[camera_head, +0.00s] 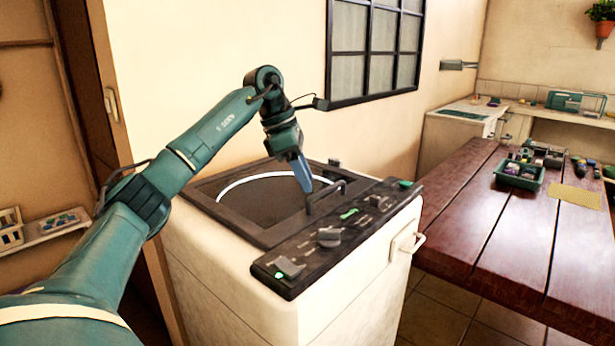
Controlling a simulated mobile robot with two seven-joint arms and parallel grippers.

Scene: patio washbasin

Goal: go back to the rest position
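My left arm comes in from the left and reaches over a white top-loading washing machine (340,285). My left gripper (304,180) points down above the machine's dark round lid (262,198), close to the black lid handle (325,194). I cannot tell whether it touches the handle. Its blue fingers look like one piece from this side, so their opening is unclear, and nothing shows held in them. My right gripper is not in this view.
A dark red wooden table (480,220) stands to the right, with a green crate (521,174) and a yellow cloth (577,196) on it. A barred window (375,50) is in the wall behind. Tiled floor (440,310) shows between machine and table.

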